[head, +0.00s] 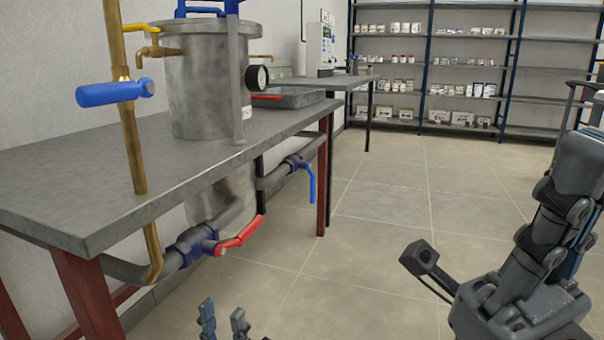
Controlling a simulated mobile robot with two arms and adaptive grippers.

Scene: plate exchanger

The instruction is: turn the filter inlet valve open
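A steel filter vessel (205,85) stands on the grey bench. A vertical brass pipe (130,150) beside it carries a blue handle (113,94), lying crosswise to the pipe. Below the bench, a blue valve body has a red lever (240,237) pointing right and slightly up, roughly along its pipe. Farther back, another valve has a blue lever (311,182) hanging down. No label shows which is the filter inlet valve. My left gripper (223,324) is at the bottom edge, fingertips apart and empty, below the red lever and touching nothing visible.
The bench top (70,185) juts out at left, with red legs and low pipes beneath. A grey tray (290,97) lies on it. My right arm fills the lower right. The tiled floor (360,270) between is clear. Shelves (450,65) stand far back.

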